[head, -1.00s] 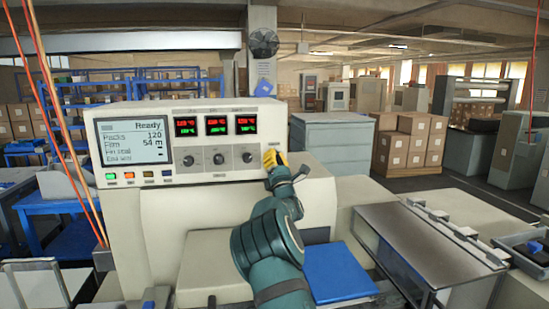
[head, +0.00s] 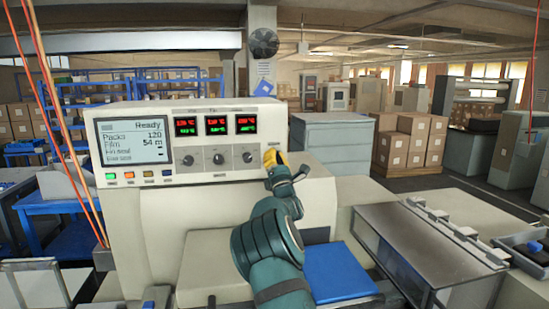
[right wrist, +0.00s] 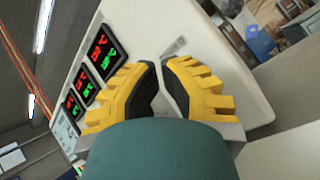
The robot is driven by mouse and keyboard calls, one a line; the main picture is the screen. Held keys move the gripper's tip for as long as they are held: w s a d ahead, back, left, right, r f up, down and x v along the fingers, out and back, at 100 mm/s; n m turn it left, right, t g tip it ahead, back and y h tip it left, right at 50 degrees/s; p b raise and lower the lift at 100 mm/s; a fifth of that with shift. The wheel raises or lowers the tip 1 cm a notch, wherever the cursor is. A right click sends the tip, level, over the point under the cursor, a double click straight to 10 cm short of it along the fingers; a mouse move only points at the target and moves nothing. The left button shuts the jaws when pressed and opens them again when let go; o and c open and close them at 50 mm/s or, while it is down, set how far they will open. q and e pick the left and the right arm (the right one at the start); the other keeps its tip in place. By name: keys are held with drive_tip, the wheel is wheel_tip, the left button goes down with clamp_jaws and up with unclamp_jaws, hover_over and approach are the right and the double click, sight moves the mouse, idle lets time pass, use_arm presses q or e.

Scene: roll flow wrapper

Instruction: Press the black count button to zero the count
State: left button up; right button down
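The control panel (head: 190,137) faces me, with a display (head: 133,143) reading "Ready", "Packs 120" and "Film 54 m". In the right wrist view the fingertips (right wrist: 160,63) are nearly together and hold nothing; contact with the panel cannot be told. My left gripper is out of view.
Three black knobs (head: 219,158) sit under three red-and-green readouts (head: 216,125), left of my right gripper. A blue pad (head: 338,272) and a clear-covered metal section (head: 430,245) lie to the lower right. A grey cabinet (head: 332,143) stands behind.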

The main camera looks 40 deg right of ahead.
drive_tip(key=shift+w+d+f+b, duration=0.15)
drive_tip(key=shift+w+d+b, duration=0.05)
drive_tip(key=shift+w+b, duration=0.2)
drive_tip(key=shift+w+d, duration=0.2)
drive_tip(key=shift+w, duration=0.1)
idle(0.9)
drive_tip(key=shift+s+a+b, duration=0.15)
drive_tip(key=shift+s+b, duration=0.05)
drive_tip(key=shift+b, duration=0.45)
drive_tip(key=shift+s+a+b, duration=0.3)
drive_tip(key=shift+s+b, duration=0.2)
drive_tip(key=shift+b, duration=0.15)
